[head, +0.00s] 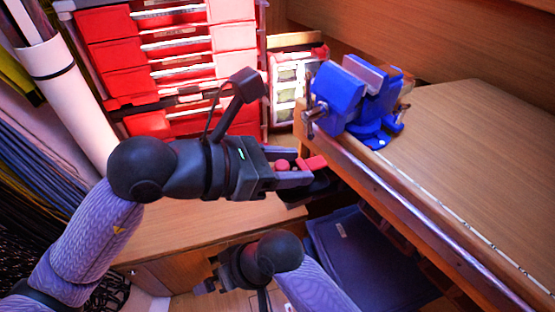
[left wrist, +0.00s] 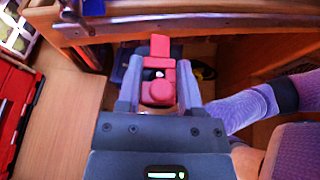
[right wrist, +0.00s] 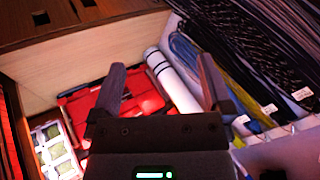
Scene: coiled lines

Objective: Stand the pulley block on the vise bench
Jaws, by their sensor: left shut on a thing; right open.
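My left gripper (head: 292,170) is shut on the pulley block, a small red piece (head: 313,163) with a rounded knob and a flat arm past the fingertips. In the left wrist view the block (left wrist: 160,72) sits between the left fingers (left wrist: 158,85). It is held in the air, left of and below the vise bench (head: 450,130), whose wooden top carries a blue vise (head: 340,92) at its far left corner. My right gripper (right wrist: 161,80) is open and empty in the right wrist view. In the head view its fingers are hard to make out.
Red drawers (head: 180,60) stand at the back left. A lower wooden surface (head: 205,228) lies under my left arm. A dark blue folded thing (head: 355,255) is under the bench. The bench top right of the vise is clear; its front edge has a metal strip.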

